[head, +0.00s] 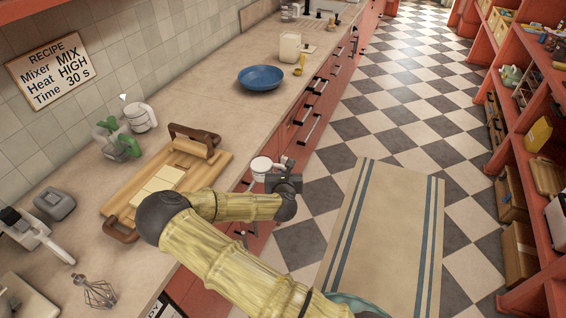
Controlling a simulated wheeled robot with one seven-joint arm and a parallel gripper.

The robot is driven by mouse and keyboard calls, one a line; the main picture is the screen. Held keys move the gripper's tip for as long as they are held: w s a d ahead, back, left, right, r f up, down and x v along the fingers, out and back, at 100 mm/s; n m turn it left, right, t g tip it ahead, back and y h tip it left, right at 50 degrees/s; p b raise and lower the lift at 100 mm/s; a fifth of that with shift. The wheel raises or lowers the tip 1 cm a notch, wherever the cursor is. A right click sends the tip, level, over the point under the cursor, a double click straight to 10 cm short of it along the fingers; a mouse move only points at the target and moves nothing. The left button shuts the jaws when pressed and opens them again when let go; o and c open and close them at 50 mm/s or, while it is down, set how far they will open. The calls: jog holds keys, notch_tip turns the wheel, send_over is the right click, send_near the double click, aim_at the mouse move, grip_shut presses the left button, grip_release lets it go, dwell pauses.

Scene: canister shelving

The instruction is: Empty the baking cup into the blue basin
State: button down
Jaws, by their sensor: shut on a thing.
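The blue basin (261,78) is a round, shallow dish on the far part of the counter, near its front edge. My gripper (268,172) is at the counter's front edge, well short of the basin. It is shut on a small white cup (260,164), which I take to be the baking cup. The cup looks roughly upright. Its contents are too small to make out, and the fingertips are partly hidden by the cup and wrist.
A wooden board (190,160) with pale slabs and a brown handled piece lies left of my gripper. A white jug (141,115) stands behind it. The counter before the basin is clear.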

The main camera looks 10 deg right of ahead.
jog(key=s+f+n+y, duration=0.2)
jog(key=s+f+y, duration=0.1)
jog(key=s+f, duration=0.3)
jog(key=shift+s+f+n, duration=0.25)
jog(key=shift+s+n, duration=0.05)
jog(key=shift+s, duration=0.65)
jog(key=shift+a, duration=0.1)
